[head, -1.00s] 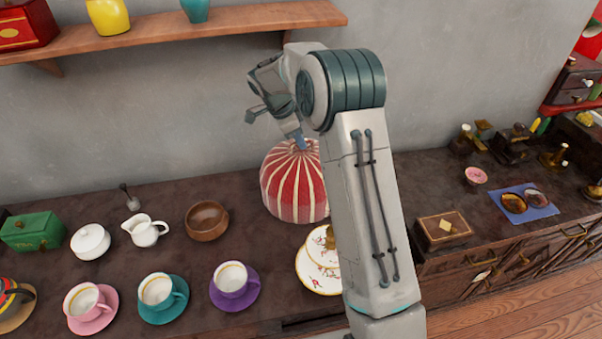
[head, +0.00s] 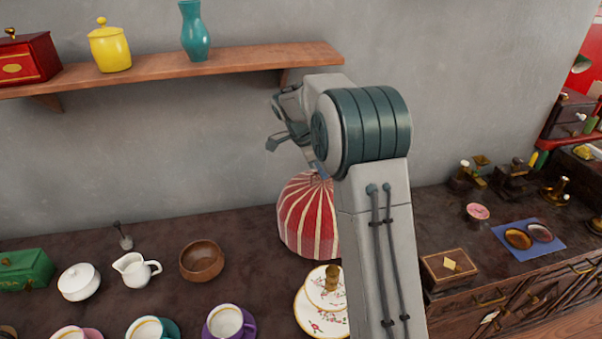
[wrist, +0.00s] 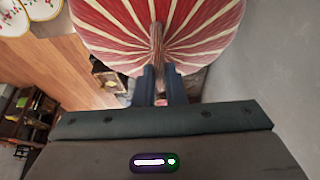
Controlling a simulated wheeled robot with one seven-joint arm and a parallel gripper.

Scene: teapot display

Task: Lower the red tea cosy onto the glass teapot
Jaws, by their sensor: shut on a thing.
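The red tea cosy (head: 305,218), with pale stripes, is upright near the wall behind the tiered cake stand. My gripper (head: 320,171) is at its top, partly hidden behind my arm. In the wrist view my gripper (wrist: 160,82) is shut on the brown stem or loop at the crown of the cosy (wrist: 95,20). I cannot tell whether the cosy's lower edge touches the counter. The glass teapot is not visible in either view.
The tiered cake stand (head: 312,312) is just in front of the cosy. A wooden bowl (head: 201,261) and a white jug (head: 133,270) stand to its left. A wooden box (head: 447,268) is on the right. The shelf (head: 170,72) juts out above, left of my arm.

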